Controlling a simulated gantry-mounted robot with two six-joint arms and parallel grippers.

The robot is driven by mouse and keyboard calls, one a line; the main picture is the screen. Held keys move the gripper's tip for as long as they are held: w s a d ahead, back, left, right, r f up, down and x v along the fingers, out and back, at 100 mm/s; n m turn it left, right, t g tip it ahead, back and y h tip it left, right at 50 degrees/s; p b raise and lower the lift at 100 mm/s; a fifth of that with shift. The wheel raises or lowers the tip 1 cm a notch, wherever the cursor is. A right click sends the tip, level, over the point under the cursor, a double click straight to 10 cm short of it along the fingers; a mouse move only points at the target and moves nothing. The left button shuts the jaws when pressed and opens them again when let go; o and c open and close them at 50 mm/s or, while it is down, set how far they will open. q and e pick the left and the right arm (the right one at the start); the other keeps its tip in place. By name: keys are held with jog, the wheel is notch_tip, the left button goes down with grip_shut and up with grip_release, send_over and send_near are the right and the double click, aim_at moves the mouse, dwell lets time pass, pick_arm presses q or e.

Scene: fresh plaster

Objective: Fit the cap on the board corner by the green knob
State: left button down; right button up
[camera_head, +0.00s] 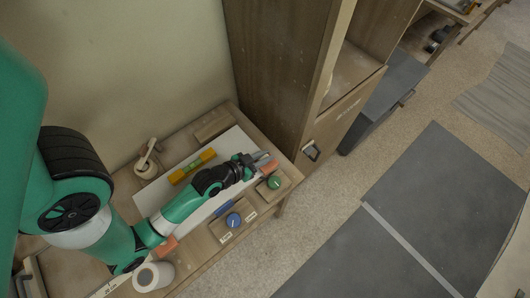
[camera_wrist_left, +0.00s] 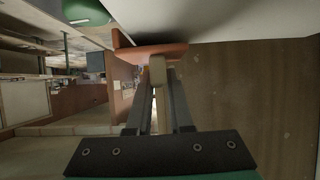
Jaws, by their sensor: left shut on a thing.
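My left gripper (camera_head: 262,158) is at the far right corner of the white board (camera_head: 205,172), close to the green knob (camera_head: 273,182). It is shut on an orange cap, seen in the head view (camera_head: 269,167) and the left wrist view (camera_wrist_left: 150,53). In the left wrist view my gripper (camera_wrist_left: 157,82) has its fingers on a beige tab at the cap. The cap lies against the board's edge there; I cannot tell if it is fully seated. The green knob also shows in the left wrist view (camera_wrist_left: 86,12). My right gripper is out of view.
A blue knob (camera_head: 233,220) and blue bar lie along the bench front. A yellow-green level (camera_head: 192,166) rests on the board. Another orange piece (camera_head: 164,246) and a tape roll (camera_head: 153,276) are near the left end. A tall wooden cabinet (camera_head: 280,60) stands behind the corner.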

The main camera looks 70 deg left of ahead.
pick_arm(q)
jog(key=shift+f, duration=0.15)
jog(key=c, duration=0.8)
grip_release()
jog(key=shift+r, duration=0.2)
jog(key=shift+r+p, duration=0.5)
jog(key=shift+r, duration=0.05)
jog(key=b+v, duration=0.1)
jog(key=v, duration=1.1)
jog(key=shift+f+b, duration=0.1)
jog(key=shift+b, duration=0.25)
